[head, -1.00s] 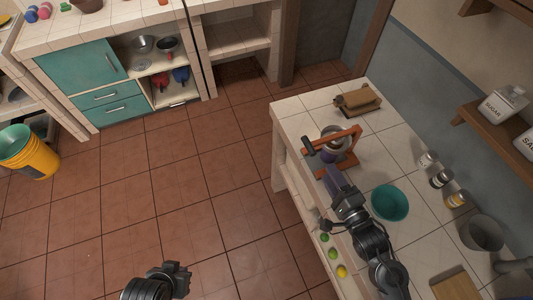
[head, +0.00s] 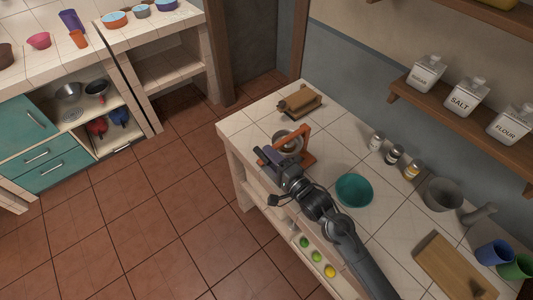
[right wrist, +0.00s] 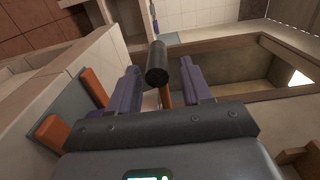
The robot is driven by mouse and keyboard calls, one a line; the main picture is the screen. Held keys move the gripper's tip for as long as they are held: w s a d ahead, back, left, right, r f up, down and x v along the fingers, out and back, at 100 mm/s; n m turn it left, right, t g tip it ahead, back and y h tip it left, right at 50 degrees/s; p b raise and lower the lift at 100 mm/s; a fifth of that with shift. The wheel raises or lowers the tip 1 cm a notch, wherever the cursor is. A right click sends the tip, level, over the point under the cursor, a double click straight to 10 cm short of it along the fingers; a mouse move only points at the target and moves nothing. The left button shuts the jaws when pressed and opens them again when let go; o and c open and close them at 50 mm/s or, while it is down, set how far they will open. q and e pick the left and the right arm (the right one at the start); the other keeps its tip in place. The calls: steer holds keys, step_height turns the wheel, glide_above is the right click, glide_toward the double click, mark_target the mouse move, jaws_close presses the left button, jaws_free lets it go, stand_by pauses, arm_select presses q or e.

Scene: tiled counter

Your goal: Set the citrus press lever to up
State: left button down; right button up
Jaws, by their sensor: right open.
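The citrus press (head: 308,157) has an orange frame and a grey cup (head: 287,141). It stands near the counter's left edge in the head view. Its orange lever (head: 291,138) slopes down to the left. My right gripper (head: 267,154) is at the lever's low end and hides the handle there. In the right wrist view the black handle (right wrist: 157,62) shows between the fingers of my open right gripper (right wrist: 160,84), with gaps on both sides. My left gripper is out of view.
A teal bowl (head: 353,190) stands right of my right forearm. Small jars (head: 394,154) stand by the wall, and a wooden object (head: 299,100) lies behind the press. Several fruits (head: 317,256) sit below the counter's front edge. A shelf (head: 455,129) holds canisters.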

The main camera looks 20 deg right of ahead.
steer(key=shift+x, duration=1)
steer(key=shift+c, duration=0.5)
jaws_close()
